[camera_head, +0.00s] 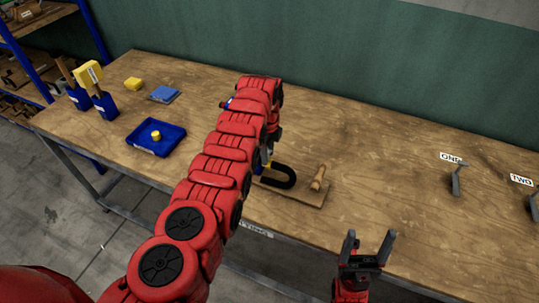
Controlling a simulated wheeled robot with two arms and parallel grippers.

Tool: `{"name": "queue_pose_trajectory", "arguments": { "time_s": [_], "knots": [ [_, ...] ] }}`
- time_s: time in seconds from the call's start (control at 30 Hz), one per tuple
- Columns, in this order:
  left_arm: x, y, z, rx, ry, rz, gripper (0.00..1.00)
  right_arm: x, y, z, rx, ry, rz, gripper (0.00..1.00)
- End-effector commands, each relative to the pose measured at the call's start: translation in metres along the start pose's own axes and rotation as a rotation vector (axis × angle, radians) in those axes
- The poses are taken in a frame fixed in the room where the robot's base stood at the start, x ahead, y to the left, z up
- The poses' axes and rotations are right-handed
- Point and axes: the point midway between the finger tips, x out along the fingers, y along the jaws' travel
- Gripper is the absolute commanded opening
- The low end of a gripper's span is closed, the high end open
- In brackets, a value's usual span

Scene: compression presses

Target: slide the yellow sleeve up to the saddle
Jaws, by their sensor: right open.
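A black U-shaped frame (283,180) lies on a small wooden board (300,193) on the bench. A small yellow bit (267,167) shows at its left end, partly hidden by my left arm; it may be the yellow sleeve. I cannot make out the saddle. My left gripper (267,152) is at the frame's left end, mostly hidden behind its own arm. I cannot tell whether it touches or holds anything. My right gripper (372,250) is open and empty, in front of the bench's front edge.
A wooden peg-like piece (318,177) stands at the board's right. A blue tray (176,132) holds a yellow piece (156,135). Blue holders (104,105) stand at far left. Hooks stand by labels ONE (451,158) and TWO (521,180). The bench middle right is clear.

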Motion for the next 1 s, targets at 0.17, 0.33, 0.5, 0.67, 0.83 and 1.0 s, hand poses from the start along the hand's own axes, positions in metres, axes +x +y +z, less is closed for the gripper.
{"name": "queue_pose_trajectory", "arguments": {
  "time_s": [0.17,0.33,0.5,0.67,0.83,1.0],
  "knots": [
    [0.000,0.000,0.000,0.000,-0.001,0.001,0.75,0.000,0.000,0.000,0.000,0.000,0.000,0.75],
    [0.000,0.000,0.000,0.000,0.000,0.001,0.75,0.000,0.000,0.000,0.000,0.000,0.000,0.75],
    [-0.001,0.000,0.000,0.000,0.000,0.001,0.75,-0.001,0.000,0.000,0.000,0.000,0.000,0.75],
    [-0.012,-0.002,0.000,0.000,-0.002,-0.005,0.75,-0.006,0.000,0.001,0.000,0.000,0.000,0.75],
    [-0.042,-0.002,0.000,0.001,-0.001,-0.007,0.75,-0.020,-0.001,0.003,0.000,0.000,0.000,0.75],
    [-0.086,-0.001,0.001,0.000,-0.002,-0.005,0.75,-0.034,-0.002,0.006,0.000,0.000,0.000,0.75]
  ]
}}
